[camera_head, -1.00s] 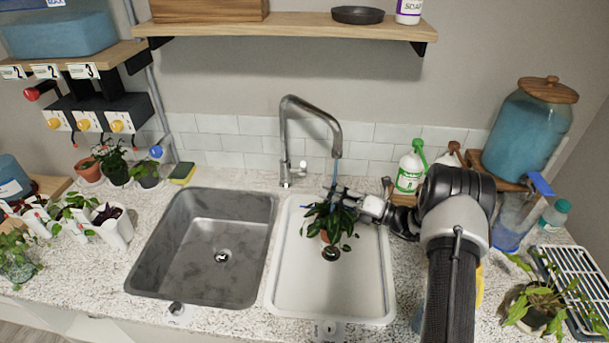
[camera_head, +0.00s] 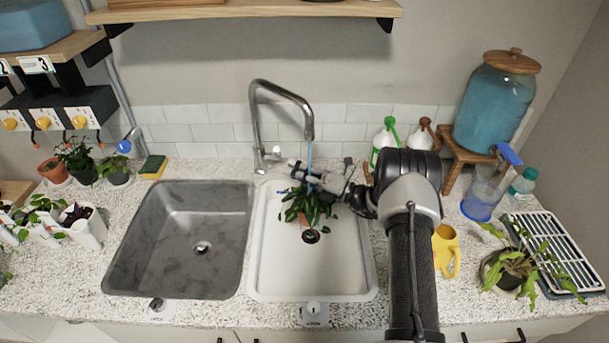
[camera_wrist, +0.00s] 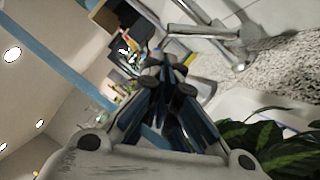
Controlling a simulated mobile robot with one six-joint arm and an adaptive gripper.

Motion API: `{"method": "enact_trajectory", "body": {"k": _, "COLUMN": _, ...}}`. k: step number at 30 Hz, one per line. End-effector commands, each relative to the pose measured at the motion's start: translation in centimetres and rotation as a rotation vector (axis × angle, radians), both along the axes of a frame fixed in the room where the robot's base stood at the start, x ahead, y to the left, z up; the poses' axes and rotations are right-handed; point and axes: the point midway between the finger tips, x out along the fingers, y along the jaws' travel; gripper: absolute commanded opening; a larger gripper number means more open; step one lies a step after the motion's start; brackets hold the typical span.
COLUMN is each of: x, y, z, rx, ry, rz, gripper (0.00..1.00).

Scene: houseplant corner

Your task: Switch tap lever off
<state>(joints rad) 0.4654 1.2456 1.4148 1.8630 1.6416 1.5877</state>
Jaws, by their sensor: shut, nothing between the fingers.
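The chrome tap (camera_head: 256,115) arches over the right, white basin, and a thin bluish stream of water (camera_head: 309,153) falls from its spout. Its small lever (camera_head: 277,150) is at the base, partly hard to make out beside my gripper. My gripper (camera_head: 287,164) is shut and empty, reaching left past the stream, with its tips close to the tap base. I cannot tell whether they touch the lever. In the wrist view, my gripper (camera_wrist: 166,68) points towards the tap (camera_wrist: 205,38), and the stream (camera_wrist: 62,72) crosses at left.
A potted plant (camera_head: 308,207) stands in the white basin (camera_head: 335,270) under my arm. The steel basin (camera_head: 175,245) at left is empty. Spray bottles (camera_head: 384,140), a yellow watering can (camera_head: 446,250) and a water dispenser (camera_head: 495,105) stand at right.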

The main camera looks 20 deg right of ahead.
Motion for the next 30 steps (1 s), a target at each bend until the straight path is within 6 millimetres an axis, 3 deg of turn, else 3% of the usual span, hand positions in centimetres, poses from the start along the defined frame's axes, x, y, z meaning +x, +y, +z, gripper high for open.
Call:
{"method": "enact_trajectory", "body": {"k": 3, "x": 1.3, "y": 1.6, "z": 0.3, "rx": -0.001, "ry": -0.001, "rz": 0.002, "gripper": 0.00}}
{"method": "enact_trajectory", "body": {"k": 9, "x": 2.6, "y": 3.1, "z": 0.7, "rx": -0.001, "ry": -0.001, "rz": 0.000, "gripper": 0.00}}
{"method": "enact_trajectory", "body": {"k": 30, "x": 2.7, "y": 3.3, "z": 1.7, "rx": 0.015, "ry": 0.046, "rz": -0.001, "gripper": 0.00}}
